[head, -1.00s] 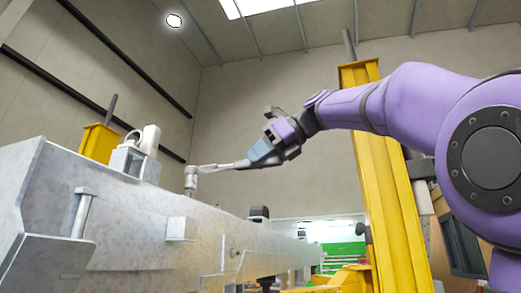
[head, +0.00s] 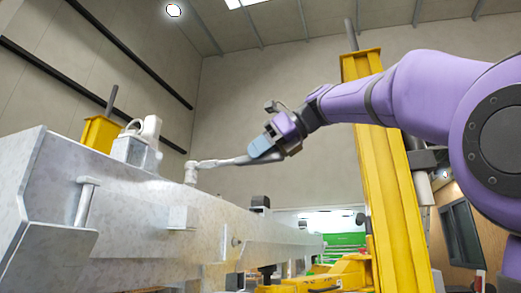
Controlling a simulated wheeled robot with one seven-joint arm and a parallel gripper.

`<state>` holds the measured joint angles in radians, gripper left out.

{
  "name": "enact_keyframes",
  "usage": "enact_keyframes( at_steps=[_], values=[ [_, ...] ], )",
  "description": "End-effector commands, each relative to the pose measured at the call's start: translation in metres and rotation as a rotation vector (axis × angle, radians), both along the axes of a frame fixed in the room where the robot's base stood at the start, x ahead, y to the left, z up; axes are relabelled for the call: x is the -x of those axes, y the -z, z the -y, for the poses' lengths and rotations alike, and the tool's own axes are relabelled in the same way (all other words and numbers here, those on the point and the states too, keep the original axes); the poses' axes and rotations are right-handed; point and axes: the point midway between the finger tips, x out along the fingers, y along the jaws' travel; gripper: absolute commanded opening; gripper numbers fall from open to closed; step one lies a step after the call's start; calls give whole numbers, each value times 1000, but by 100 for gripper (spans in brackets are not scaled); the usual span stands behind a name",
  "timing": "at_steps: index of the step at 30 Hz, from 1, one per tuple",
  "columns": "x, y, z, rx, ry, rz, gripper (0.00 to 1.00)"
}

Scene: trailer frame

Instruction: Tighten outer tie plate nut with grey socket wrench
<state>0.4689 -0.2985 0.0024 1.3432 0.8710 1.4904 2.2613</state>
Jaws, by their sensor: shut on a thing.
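The grey socket wrench (head: 222,162) extends to the left from my gripper (head: 262,146), which is shut on its handle. The wrench's socket head (head: 191,174) points down at the top edge of the grey metal trailer frame (head: 130,190). The outer tie plate nut is hidden, and I cannot tell whether the socket sits on it. My purple arm comes in from the right and holds the wrench nearly level.
A yellow post (head: 385,160) stands behind my arm. A white device (head: 148,130) sits on the frame's top left, near a yellow block (head: 99,134). Green cabinets (head: 342,244) stand in the back.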

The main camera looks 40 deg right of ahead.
Motion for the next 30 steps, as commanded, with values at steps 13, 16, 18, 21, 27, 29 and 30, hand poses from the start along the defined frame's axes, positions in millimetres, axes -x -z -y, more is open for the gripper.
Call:
enact_keyframes(
  at_steps=[13, 16, 18, 21, 27, 29, 30],
  values=[
    [0, 11, 0, -1, 1, 2, 0],
    [0, 12, 0, 0, 1, 1, 0],
    [0, 12, 0, 0, 1, 1, 0],
    [0, 12, 0, 1, 0, 2, 0],
    [0, 12, 0, 1, 0, 2, 0],
    [0, 12, 0, 0, 2, 1, 0],
    [1, 12, -1, 0, 4, 2, 0]
  ],
)
